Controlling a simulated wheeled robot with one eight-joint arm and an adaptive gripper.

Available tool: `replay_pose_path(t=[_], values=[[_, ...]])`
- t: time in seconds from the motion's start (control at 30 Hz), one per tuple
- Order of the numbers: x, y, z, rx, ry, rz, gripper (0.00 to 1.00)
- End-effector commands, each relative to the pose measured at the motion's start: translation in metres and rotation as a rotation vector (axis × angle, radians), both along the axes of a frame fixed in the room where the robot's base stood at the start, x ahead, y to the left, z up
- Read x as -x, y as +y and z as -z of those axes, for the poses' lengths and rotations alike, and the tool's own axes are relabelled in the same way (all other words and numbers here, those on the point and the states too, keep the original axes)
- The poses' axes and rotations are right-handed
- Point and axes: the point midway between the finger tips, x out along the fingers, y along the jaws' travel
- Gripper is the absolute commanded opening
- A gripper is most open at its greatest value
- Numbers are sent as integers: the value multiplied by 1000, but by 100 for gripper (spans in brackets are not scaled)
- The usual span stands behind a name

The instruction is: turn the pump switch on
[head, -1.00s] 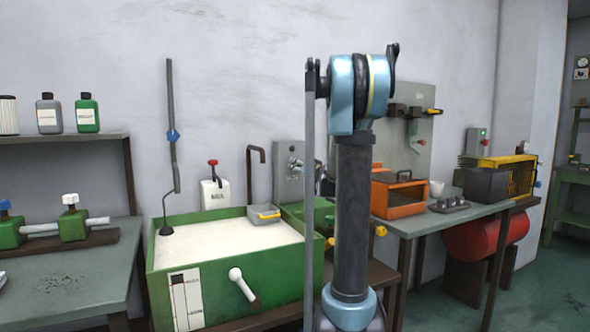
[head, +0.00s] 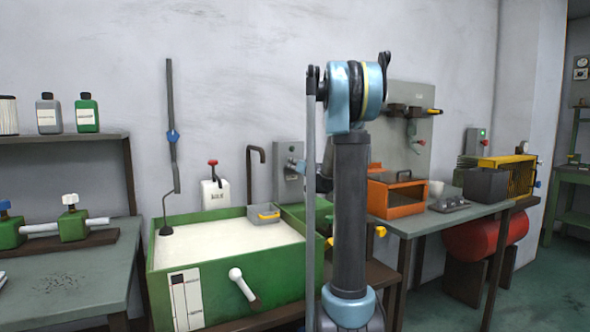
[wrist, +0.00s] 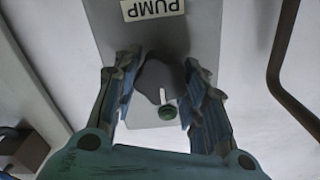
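The pump switch is a grey box (head: 287,185) on the wall behind the green tank in the head view. In the wrist view, the box (wrist: 205,22) fills the upper middle, with an upside-down "PUMP" label (wrist: 152,9). My gripper (wrist: 160,72) is open, with one blue ridged finger on each side of the switch base. Whether a finger touches it I cannot tell. In the head view, my arm hides most of the gripper and part of the box.
The green tank (head: 215,292) of pale liquid stands below the box. A bent dark pipe (head: 249,175) rises left of it and also shows in the wrist view (wrist: 285,70). An orange box (head: 397,211) sits on the bench to the right.

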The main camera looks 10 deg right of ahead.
Motion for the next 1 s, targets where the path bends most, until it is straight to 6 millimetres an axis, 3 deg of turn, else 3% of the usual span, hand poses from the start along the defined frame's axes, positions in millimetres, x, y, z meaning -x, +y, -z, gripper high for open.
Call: replay_pose_path(t=[0.47, 1.0], values=[[0, -1, 1, -83, 28, 2, 15], [-1, -4, 3, -527, 172, 4, 15]])
